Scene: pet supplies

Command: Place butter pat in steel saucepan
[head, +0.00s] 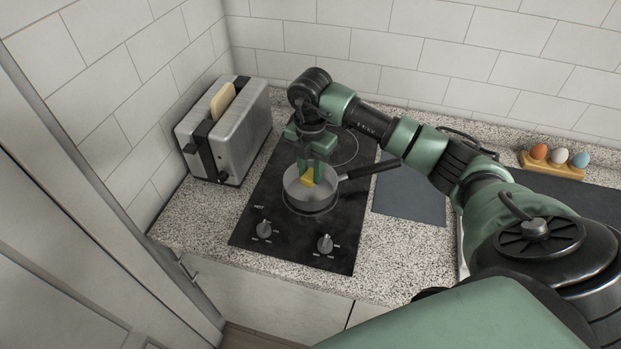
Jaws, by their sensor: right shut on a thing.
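The steel saucepan (297,195) stands upright on the front part of the black cooktop, its dark handle (372,169) pointing right. The yellow butter pat (307,178) shows at the pan's opening, below my right gripper (311,172). My right gripper points down over the pan and is shut on the butter pat. I cannot tell whether the butter touches the pan's bottom. The fingers hide part of the butter and of the pan's far rim. My left gripper is not in view.
A steel toaster (238,139) with a bread slice (222,101) stands left of the cooktop (258,205). Two knobs are at the cooktop's front. A dark grey mat (412,200) lies to the right. An egg holder (552,170) with three eggs is farther right.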

